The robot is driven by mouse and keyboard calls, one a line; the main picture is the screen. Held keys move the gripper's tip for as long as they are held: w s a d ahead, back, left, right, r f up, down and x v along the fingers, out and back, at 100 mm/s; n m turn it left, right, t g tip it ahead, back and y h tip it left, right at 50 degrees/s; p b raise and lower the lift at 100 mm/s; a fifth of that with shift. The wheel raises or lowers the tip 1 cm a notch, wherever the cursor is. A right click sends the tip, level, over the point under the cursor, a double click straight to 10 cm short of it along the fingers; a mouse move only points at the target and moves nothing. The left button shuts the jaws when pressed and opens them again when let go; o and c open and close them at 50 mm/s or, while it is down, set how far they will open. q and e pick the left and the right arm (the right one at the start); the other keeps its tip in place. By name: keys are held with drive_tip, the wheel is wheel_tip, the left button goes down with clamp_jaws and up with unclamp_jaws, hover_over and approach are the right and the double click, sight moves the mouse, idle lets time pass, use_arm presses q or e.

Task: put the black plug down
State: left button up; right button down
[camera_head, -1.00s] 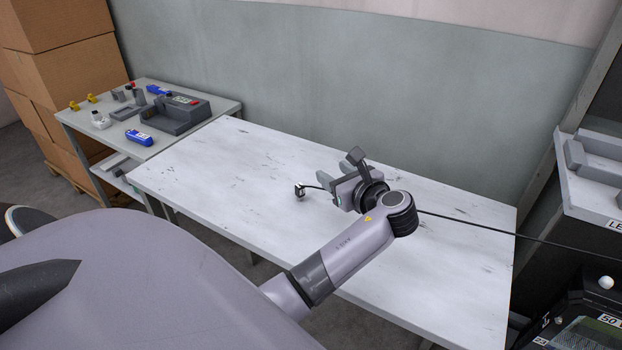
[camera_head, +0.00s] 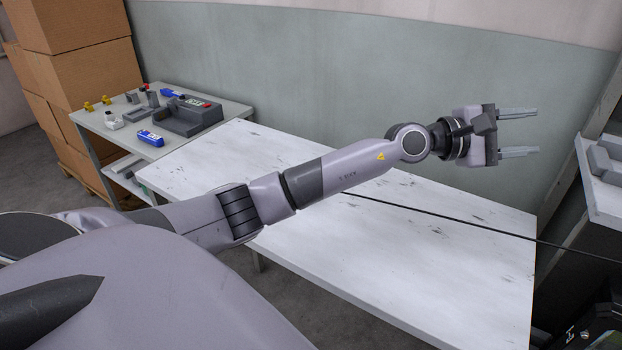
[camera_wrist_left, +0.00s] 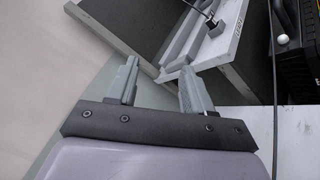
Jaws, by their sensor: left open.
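My left gripper (camera_head: 520,132) is open and empty, held up over the far right end of the white table (camera_head: 440,260). Its two grey fingers also show apart in the left wrist view (camera_wrist_left: 158,76), with nothing between them. A thin black cable (camera_head: 450,220) runs from behind my left arm across the table and off to the right. The plug end on the table is not visible now; my arm covers that part of the cable. In the wrist view, a small dark connector (camera_wrist_left: 211,21) sits at a grey holder (camera_wrist_left: 188,35); I cannot tell which plug it is. My right gripper is out of view.
A grey side table (camera_head: 185,145) at the left holds a grey fixture (camera_head: 190,117), blue items and small parts. Cardboard boxes (camera_head: 85,75) stand behind it. A grey shelf (camera_head: 605,190) stands at the right edge. The table's front right is clear except for the cable.

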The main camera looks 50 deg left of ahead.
use_arm(q)
drive_tip(key=s+a+f+m+g+y+b, duration=0.1)
drive_tip(key=s+a+f+m+g+y, duration=0.25)
drive_tip(key=a+f+g+y, duration=0.6)
drive_tip(key=s+a+f+n+g+y+b, duration=0.1)
drive_tip(key=s+a+f+y, duration=0.2)
drive_tip(key=a, duration=0.4)
drive_tip(key=s+a+f+n+g+y, duration=0.1)
drive_tip(key=s+a+g+y, duration=0.1)
drive_tip(key=s+a, duration=0.35)
drive_tip(key=s+a+f+n+g+y+b, duration=0.1)
drive_tip(key=s+a+f+n+y, duration=0.15)
drive_tip(key=a, duration=0.65)
drive_tip(key=shift+m, duration=0.5)
drive_tip(key=p+x, duration=0.1)
drive_tip(key=x, duration=0.3)
drive_tip(key=shift+s+f, duration=0.2)
drive_tip(key=shift+w+a+f, duration=0.1)
drive_tip(key=shift+a+f, duration=0.05)
drive_tip(key=shift+f, duration=0.45)
clamp_jaws()
